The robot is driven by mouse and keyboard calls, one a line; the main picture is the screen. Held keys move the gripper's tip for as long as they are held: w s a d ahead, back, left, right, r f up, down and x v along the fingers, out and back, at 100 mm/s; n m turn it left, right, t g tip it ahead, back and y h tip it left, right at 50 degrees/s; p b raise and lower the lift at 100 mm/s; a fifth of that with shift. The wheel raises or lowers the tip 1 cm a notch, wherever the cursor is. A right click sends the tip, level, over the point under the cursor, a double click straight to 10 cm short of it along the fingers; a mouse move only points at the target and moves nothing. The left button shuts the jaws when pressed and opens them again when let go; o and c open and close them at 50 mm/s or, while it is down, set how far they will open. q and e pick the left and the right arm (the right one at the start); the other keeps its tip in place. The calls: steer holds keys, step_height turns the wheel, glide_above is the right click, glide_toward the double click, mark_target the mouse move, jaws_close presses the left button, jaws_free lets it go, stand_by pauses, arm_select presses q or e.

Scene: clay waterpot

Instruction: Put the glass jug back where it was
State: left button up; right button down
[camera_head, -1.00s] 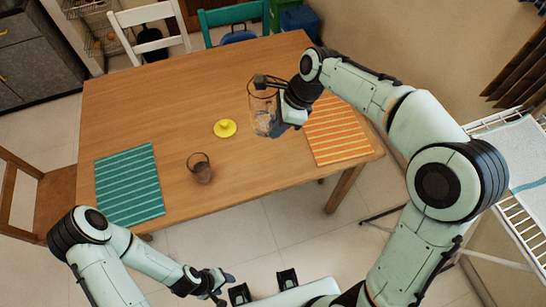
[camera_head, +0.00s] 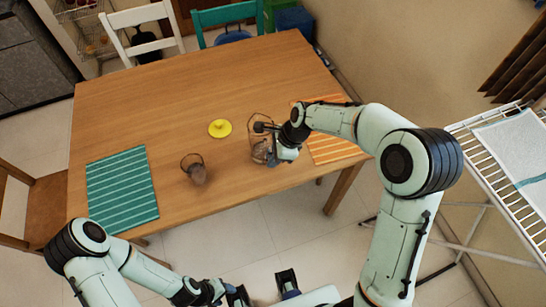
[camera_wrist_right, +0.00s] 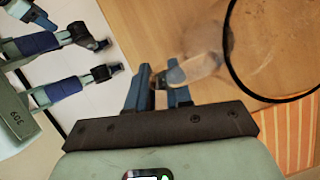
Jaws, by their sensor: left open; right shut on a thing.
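The clear glass jug (camera_head: 259,149) is at the right front part of the table, left of the orange mat. My right gripper (camera_head: 272,145) is shut on its handle from the right. In the right wrist view the jaws (camera_wrist_right: 160,88) close around the glass handle (camera_wrist_right: 195,68), and the jug's dark round rim (camera_wrist_right: 232,62) fills the upper right. I cannot tell whether its base touches the table. My left gripper (camera_head: 226,291) is open and empty, low in front of the table, partly at the frame's bottom edge.
A small brown clay pot with a hoop handle (camera_head: 197,174) and a yellow lid-like piece (camera_head: 220,128) stand left of the jug. A teal striped mat (camera_head: 122,188) lies at left, an orange striped mat (camera_head: 328,147) at right. The table's back half (camera_head: 190,80) is bare.

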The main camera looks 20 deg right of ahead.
steer(key=shift+f, duration=0.1)
steer(key=c, duration=1)
jaws_free()
steer(key=shift+c, duration=0.2)
steer(key=p+v, duration=0.1)
steer(key=v, duration=1.1)
steer(key=shift+a, duration=0.1)
